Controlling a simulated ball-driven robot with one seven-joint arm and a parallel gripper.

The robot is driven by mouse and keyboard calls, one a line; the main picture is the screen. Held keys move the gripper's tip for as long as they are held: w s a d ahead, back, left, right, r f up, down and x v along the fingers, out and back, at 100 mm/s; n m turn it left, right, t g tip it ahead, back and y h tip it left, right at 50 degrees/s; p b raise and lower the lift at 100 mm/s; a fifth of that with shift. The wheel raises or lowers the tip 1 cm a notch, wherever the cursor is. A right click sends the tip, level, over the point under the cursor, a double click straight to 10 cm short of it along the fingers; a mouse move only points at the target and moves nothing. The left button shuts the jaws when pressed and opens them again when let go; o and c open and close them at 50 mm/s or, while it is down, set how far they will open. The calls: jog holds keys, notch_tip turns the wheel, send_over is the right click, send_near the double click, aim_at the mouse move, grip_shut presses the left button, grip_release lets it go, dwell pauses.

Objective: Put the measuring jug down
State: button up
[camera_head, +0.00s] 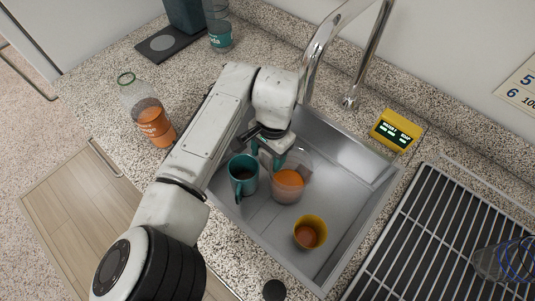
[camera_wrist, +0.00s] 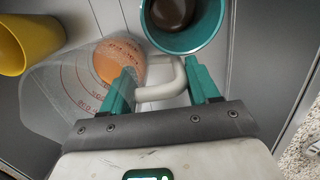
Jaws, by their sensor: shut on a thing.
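The measuring jug is clear with red markings and holds something orange; it shows in the head view (camera_head: 288,184) and at the left of the wrist view (camera_wrist: 72,88). My gripper (camera_head: 268,152) is over the sink (camera_head: 345,165), shut on the jug's pale handle. In the wrist view its teal fingers (camera_wrist: 163,90) stand on either side of that handle. The jug is inside the sink outline, close beside a teal mug (camera_head: 242,176) with dark contents. I cannot tell whether the jug's base touches the sink floor.
A yellow cup (camera_head: 318,224) stands in the sink near the jug. The tap (camera_head: 318,50) rises behind. A yellow display (camera_head: 396,131) sits at the sink's back right corner. A wire rack (camera_head: 420,245) is at right.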

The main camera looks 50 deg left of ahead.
jog(key=shift+s+d+f, duration=0.15)
jog(key=shift+s+f, duration=0.15)
jog(key=shift+f, duration=0.35)
jog(key=shift+s+d+f, duration=0.15)
jog(key=shift+s+f, duration=0.1)
jog(key=shift+f, duration=0.35)
jog(key=o, duration=1.5)
jog(key=shift+s, duration=0.1)
jog(key=r, duration=0.4)
jog(key=w+r, duration=0.1)
jog(key=r, duration=0.4)
jog(key=w+r, duration=0.1)
jog(key=r, duration=0.3)
jog(key=shift+w+a+r+b, duration=0.2)
jog(key=shift+a+r+b, duration=0.1)
jog(key=shift+r+b, duration=0.05)
